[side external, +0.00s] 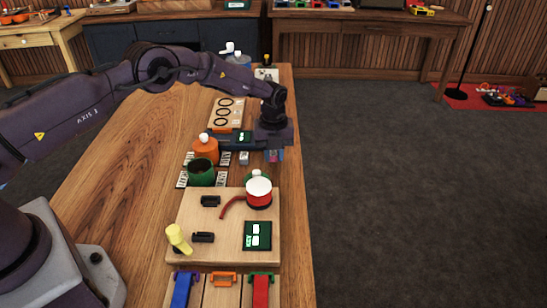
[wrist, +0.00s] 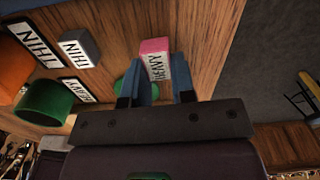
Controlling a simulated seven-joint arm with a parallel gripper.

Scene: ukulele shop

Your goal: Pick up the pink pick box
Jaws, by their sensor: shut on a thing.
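The pink pick box (wrist: 154,46) has a white label reading HEAVY. In the wrist view it sits between the two blue fingers of my gripper (wrist: 158,88), which is shut on it. In the side view my gripper (side external: 273,156) points down near the right edge of the wooden table, with only a small bit of pink showing between the fingers. I cannot tell whether the box still touches the table.
A grey box (wrist: 79,48) labelled THIN lies nearby. A green cup (side external: 201,173) and an orange container (side external: 206,150) stand left of my gripper.

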